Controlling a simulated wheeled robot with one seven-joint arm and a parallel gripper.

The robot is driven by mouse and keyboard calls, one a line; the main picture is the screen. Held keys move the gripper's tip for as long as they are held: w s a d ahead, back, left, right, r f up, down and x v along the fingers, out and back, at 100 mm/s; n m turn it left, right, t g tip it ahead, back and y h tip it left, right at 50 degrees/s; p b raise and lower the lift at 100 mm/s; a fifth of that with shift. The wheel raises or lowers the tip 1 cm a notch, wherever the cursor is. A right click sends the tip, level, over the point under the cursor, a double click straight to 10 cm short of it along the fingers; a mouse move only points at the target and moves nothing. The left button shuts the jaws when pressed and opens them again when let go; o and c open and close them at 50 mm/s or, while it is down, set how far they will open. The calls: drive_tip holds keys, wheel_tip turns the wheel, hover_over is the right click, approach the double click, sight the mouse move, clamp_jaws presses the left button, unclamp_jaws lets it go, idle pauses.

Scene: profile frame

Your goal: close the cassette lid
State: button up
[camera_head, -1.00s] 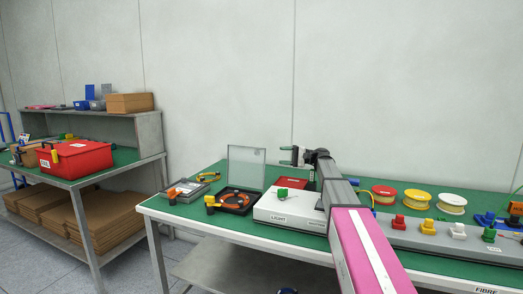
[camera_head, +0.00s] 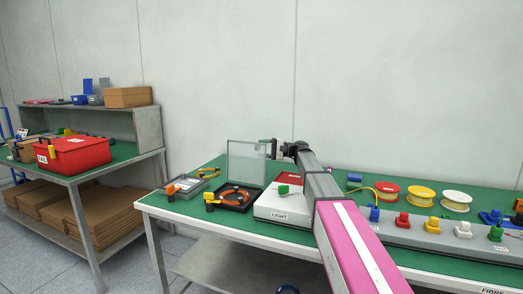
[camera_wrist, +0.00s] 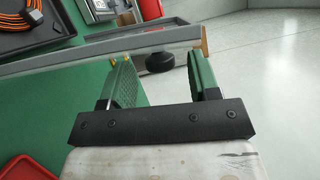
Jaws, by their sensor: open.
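The cassette is a shallow black tray (camera_head: 236,208) with a coil of orange fibre, at the left end of the green-topped bench. Its clear, grey-framed lid (camera_head: 246,163) stands open, roughly upright, at the back of the tray. My gripper (camera_head: 267,147) is open and empty beside the lid's upper right corner. In the wrist view, the two green fingers (camera_wrist: 160,60) are apart and the lid's frame edge (camera_wrist: 75,62) crosses close to their tips. I cannot tell whether they touch. The tray with the orange coil (camera_wrist: 45,22) shows beyond the edge at top left.
A white box with a green knob (camera_head: 283,207) stands right of the cassette, below my arm. A grey tray (camera_head: 186,186) sits to its left. Yellow-orange cable (camera_head: 208,172) lies behind. Spools (camera_head: 422,195) and connectors fill the right side.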

drive_tip(key=shift+a, duration=0.4)
clamp_jaws()
drive_tip(key=shift+s+a+r+n, duration=0.1)
drive_tip(key=shift+s+r+n, duration=0.1)
drive_tip(key=shift+s, duration=0.2)
drive_tip(key=shift+s+a+r+n, duration=0.1)
drive_tip(key=shift+s+n, duration=0.1)
drive_tip(key=shift+s, duration=0.15)
drive_tip(key=s+a+f+n+t+h, duration=0.1)
drive_tip(key=s+a+f+n+h, duration=0.1)
drive_tip(key=s+n, duration=0.3)
drive_tip(key=s+a+f+n+t+h, duration=0.1)
drive_tip(key=s+a+f+n+h, duration=0.1)
drive_tip(key=s, duration=0.9)
drive_tip(key=shift+a+f+n+t+h, duration=0.5)
drive_tip(key=shift+a+n, duration=0.45)
drive_tip(key=shift+n, duration=0.55)
drive_tip(key=shift+f, duration=0.1)
